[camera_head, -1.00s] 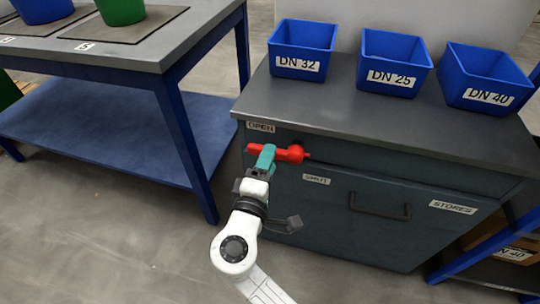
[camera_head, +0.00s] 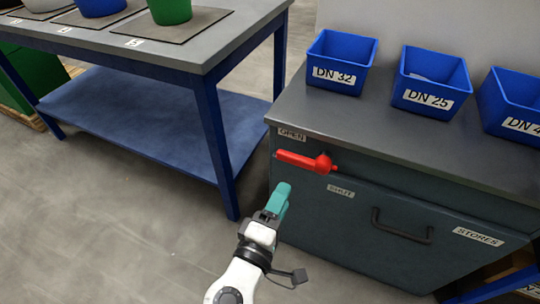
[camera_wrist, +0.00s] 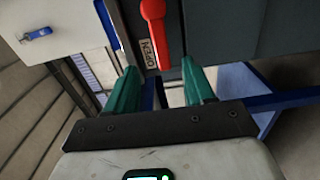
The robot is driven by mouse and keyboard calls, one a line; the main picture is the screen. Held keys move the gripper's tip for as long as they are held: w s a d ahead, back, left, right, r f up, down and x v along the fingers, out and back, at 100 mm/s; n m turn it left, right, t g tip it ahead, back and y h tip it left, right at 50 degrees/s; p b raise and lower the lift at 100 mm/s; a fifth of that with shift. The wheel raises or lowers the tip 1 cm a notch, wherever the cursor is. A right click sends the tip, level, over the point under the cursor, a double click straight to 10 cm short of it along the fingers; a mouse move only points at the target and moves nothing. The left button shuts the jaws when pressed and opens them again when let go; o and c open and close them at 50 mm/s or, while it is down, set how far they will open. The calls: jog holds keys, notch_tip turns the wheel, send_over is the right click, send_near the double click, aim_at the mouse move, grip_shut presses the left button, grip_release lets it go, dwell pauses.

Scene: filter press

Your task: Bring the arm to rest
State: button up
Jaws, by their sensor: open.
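My gripper (camera_head: 279,198) with its teal fingers is in the lower middle of the head view, in front of the cabinet and below the red lever. In the wrist view my gripper (camera_wrist: 163,90) shows its two fingers apart with nothing between them. The red lever (camera_head: 298,160) on the cabinet front points left, under the OPEN label (camera_head: 291,134); the SHUT label (camera_head: 341,191) is lower right. The red lever also shows in the wrist view (camera_wrist: 154,25), beyond the fingers and apart from them.
The grey-topped cabinet (camera_head: 410,160) carries blue bins marked DN 32 (camera_head: 340,62), DN 25 (camera_head: 430,80) and a partly cut-off one (camera_head: 512,105). A drawer handle (camera_head: 402,228) juts from its front. A blue-legged table (camera_head: 218,150) stands left; floor between is clear.

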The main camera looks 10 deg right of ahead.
jog(key=s+d+f+m+g+y, duration=0.1)
jog(key=s+d+f+m+g, duration=0.4)
jog(key=d, duration=0.4)
jog(key=s+d+f+m+g+y, duration=0.2)
jog(key=s+d+f+g, duration=0.3)
jog(key=d+f, duration=0.3)
jog(key=s+d+f+m+g+y, duration=0.1)
jog(key=s+f+m+g+y, duration=0.15)
jog(key=s, duration=0.45)
jog(key=s+d+f+m+g+y, duration=0.1)
jog(key=s+m+y, duration=0.1)
jog(key=s+y, duration=0.3)
notch_tip(320, 180, up, 30)
jog(key=s+p, duration=0.1)
jog(key=p, duration=2.8)
jog(key=shift+s+a+f+p, duration=0.15)
jog(key=shift+s+a+p, duration=0.15)
jog(key=shift+s+p, duration=0.1)
jog(key=shift+n, duration=0.25)
